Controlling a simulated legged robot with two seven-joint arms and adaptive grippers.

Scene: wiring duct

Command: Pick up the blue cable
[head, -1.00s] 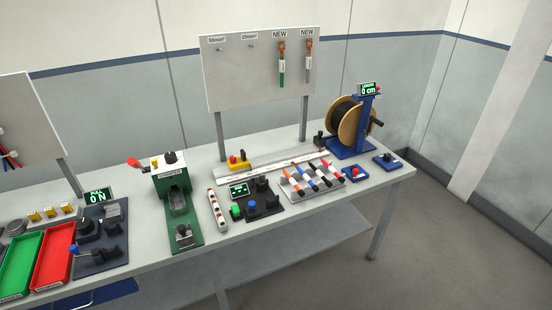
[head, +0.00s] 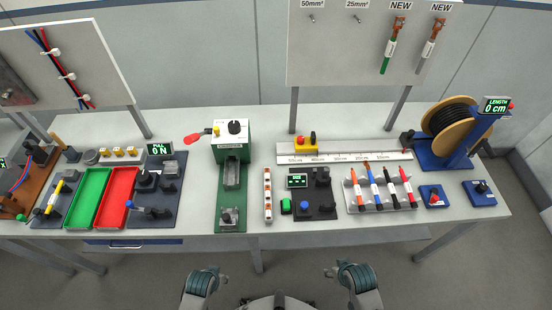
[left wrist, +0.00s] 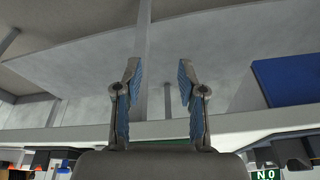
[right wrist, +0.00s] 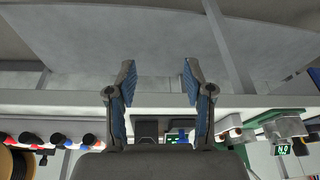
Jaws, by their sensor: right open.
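A thin blue cable (head: 46,52) runs beside a red and a black one on the upright board at the far left, under white clips. A blue stick-like piece with a white band (head: 375,184) lies in the pale rack at the right, between an orange and a black one; I cannot tell which is meant by the blue cable. My left gripper (left wrist: 158,76) is open and empty, with the bench edge and a blue panel ahead. My right gripper (right wrist: 158,76) is open and empty, below the bench front. Both are clear of every object.
The bench (head: 345,237) carries a green press (head: 232,160), a red tray (head: 117,198), a green tray (head: 88,198), a long ruler (head: 365,153) and a cable reel (head: 458,128). A grey board (head: 345,50) with hanging cables stands behind. Floor space lies in front of the bench.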

